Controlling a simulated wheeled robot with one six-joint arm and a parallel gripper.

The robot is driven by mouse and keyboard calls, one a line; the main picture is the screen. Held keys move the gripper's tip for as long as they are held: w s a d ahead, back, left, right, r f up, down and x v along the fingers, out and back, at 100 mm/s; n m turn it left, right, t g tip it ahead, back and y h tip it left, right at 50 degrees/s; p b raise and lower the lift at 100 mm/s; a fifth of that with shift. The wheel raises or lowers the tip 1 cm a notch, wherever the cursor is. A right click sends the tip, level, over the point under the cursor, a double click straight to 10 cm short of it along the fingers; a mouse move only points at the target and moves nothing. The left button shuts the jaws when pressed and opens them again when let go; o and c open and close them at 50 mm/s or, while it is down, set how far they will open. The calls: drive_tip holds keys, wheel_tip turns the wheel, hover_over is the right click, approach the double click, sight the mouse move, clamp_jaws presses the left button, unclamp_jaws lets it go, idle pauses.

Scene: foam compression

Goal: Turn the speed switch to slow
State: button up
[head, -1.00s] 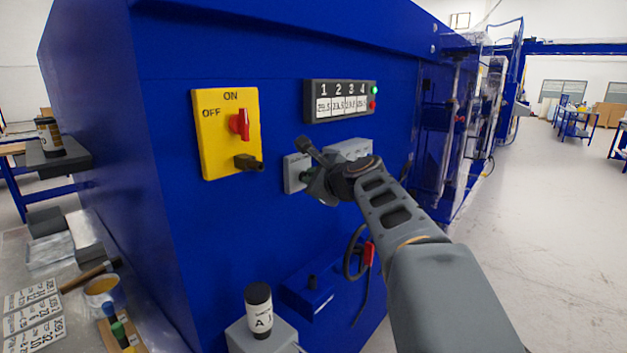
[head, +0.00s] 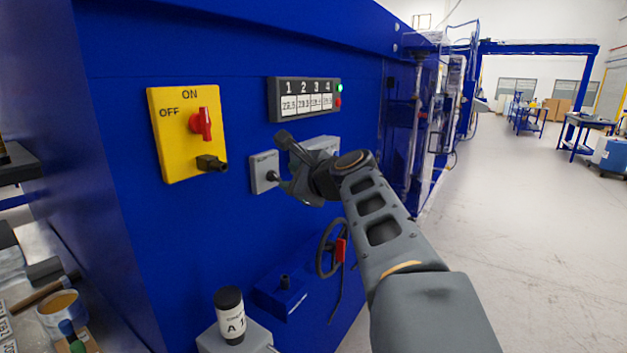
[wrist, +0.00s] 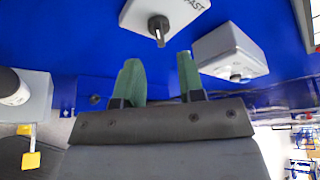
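The speed switch is a light grey plate (head: 262,166) on the blue machine wall, below the numbered display. Its dark knob (head: 272,177) shows beside my gripper (head: 285,186) in the head view. The knob lies beyond the fingertips, roughly in line with the gap. The "SLOW" marking cannot be read.
A second grey box (wrist: 232,52) with a dark button is close to the right finger in the wrist view. A yellow panel (head: 180,150) with a red ON/OFF knob is left of the switch. A bottle (head: 231,318) stands on a grey box below. Open floor lies right.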

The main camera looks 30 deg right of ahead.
drive_tip(key=v, duration=0.8)
drive_tip(key=shift+s, duration=0.15)
wheel_tip(320, 180, down, 17)
drive_tip(key=s+a+n+g+h+p, duration=0.1)
drive_tip(key=s+n+g+h+p, duration=0.15)
drive_tip(key=n+g, duration=0.75)
drive_tip(key=s+a+f+n+g+p, duration=0.1)
drive_tip(key=s+a+f+n+p, duration=0.2)
drive_tip(key=s+a+f+n, duration=0.3)
drive_tip(key=shift+a+f+n+p, duration=0.35)
drive_tip(key=shift+a+f+n, duration=0.45)
drive_tip(key=shift+a+n, duration=2.85)
